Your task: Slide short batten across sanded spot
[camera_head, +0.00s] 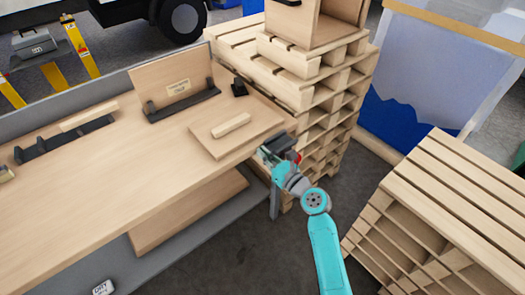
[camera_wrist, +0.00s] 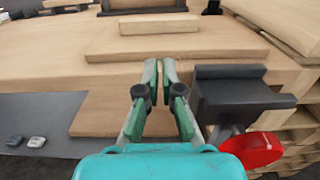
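A short pale batten (camera_head: 231,126) lies on a flat wooden board (camera_head: 207,140) at the right end of the workbench. In the wrist view the batten (camera_wrist: 159,27) lies crosswise near the top, on the board (camera_wrist: 100,46). I cannot make out a separate sanded spot on the wood. My gripper (camera_head: 263,151) is at the bench's right front edge, apart from the batten. In the wrist view its fingers (camera_wrist: 160,68) are close together with only a narrow gap and nothing between them, short of the batten.
A dark vise with a red knob (camera_wrist: 250,148) sits right beside my gripper at the bench edge. A longer batten (camera_head: 88,116) lies by a dark rack farther left. An upright panel (camera_head: 170,75) stands behind the board. Stacked pallets (camera_head: 310,95) stand close at right.

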